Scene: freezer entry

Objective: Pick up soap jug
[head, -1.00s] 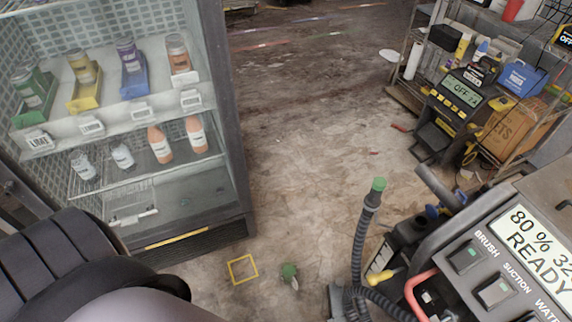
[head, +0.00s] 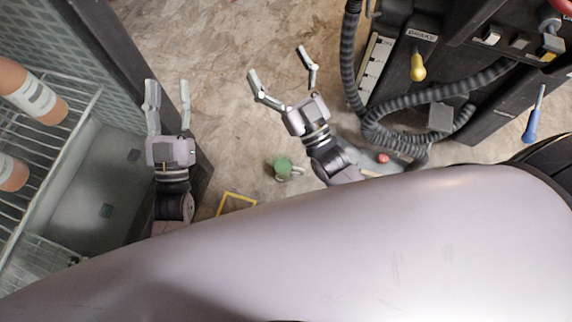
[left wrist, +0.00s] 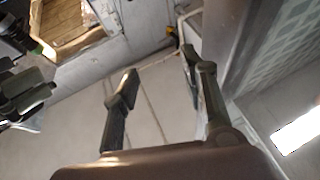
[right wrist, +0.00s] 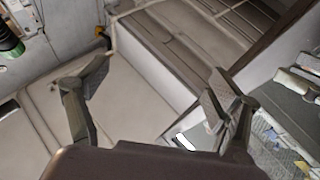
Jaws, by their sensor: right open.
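A small object with a green top and a pale lower part (head: 283,168), which may be the soap jug, is on the floor in the middle of the head view. Neither wrist view clearly shows it. My right gripper (head: 278,68) is open and empty, with its fingers beyond and above the green-topped object in the picture. Its spread fingers also show in the right wrist view (right wrist: 158,90). My left gripper (head: 167,92) is open and empty beside the cabinet edge, left of the object. Its parted fingers show in the left wrist view (left wrist: 160,75).
A yellow square outline (head: 238,196) lies on the floor left of the green-topped object. A cleaning machine with a grey ribbed hose (head: 350,60) stands at right.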

